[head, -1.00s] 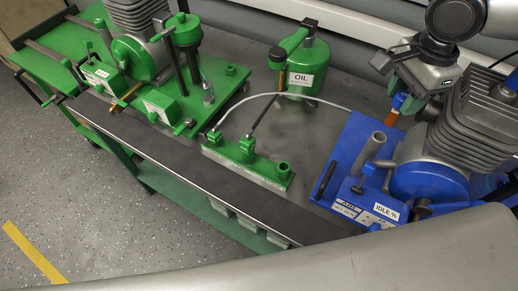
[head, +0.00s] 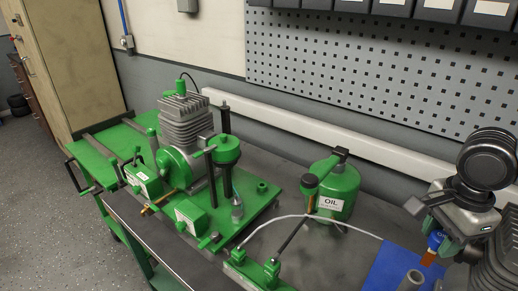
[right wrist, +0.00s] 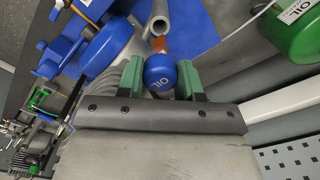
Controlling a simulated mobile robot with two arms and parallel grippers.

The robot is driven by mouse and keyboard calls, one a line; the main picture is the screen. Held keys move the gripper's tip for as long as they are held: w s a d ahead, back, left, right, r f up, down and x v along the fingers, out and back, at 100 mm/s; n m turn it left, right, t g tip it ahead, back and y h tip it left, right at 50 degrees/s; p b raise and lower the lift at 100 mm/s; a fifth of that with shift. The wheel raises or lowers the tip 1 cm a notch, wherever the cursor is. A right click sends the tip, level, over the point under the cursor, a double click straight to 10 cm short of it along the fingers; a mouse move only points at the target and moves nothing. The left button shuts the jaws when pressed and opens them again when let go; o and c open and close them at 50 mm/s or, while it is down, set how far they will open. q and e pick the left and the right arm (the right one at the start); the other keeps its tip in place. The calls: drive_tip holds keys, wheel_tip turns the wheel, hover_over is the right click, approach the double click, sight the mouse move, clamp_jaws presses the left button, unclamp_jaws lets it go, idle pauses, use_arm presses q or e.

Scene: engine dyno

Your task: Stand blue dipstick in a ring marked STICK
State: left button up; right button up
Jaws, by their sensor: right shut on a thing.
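My right gripper (head: 450,246) is shut on the blue dipstick (head: 436,239), above the blue plate at the lower right of the head view. The dipstick has a round blue head with an orange part below it. The rest of the dipstick is hidden or too small to tell. I cannot read a STICK mark anywhere. My left gripper is not in view.
A green oil can (head: 335,188) stands on the bench behind a pale hose (head: 300,216). A green engine rig (head: 185,135) stands at left. A green block with posts (head: 262,274) is cut off at the bottom. A grey tube (head: 411,281) rises by the blue plate (head: 390,262).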

drive_tip(key=shift+w+a+f+n, duration=0.2)
drive_tip(key=shift+a+n, duration=0.25)
drive_tip(key=shift+n, duration=0.35)
drive_tip(key=w+a+f+n, duration=0.1)
drive_tip(key=a+f+n, duration=0.1)
drive_tip(key=a+n, duration=0.5)
drive_tip(key=a+f+n, duration=0.3)
drive_tip(key=a+n, duration=0.2)
drive_tip(key=n, duration=0.3)
drive_tip(key=s+a+r+b, duration=0.2)
drive_tip(key=s+a, duration=0.3)
drive_tip(key=s, duration=0.5)
drive_tip(key=shift+r, duration=0.2)
drive_tip(key=shift+w, duration=0.15)
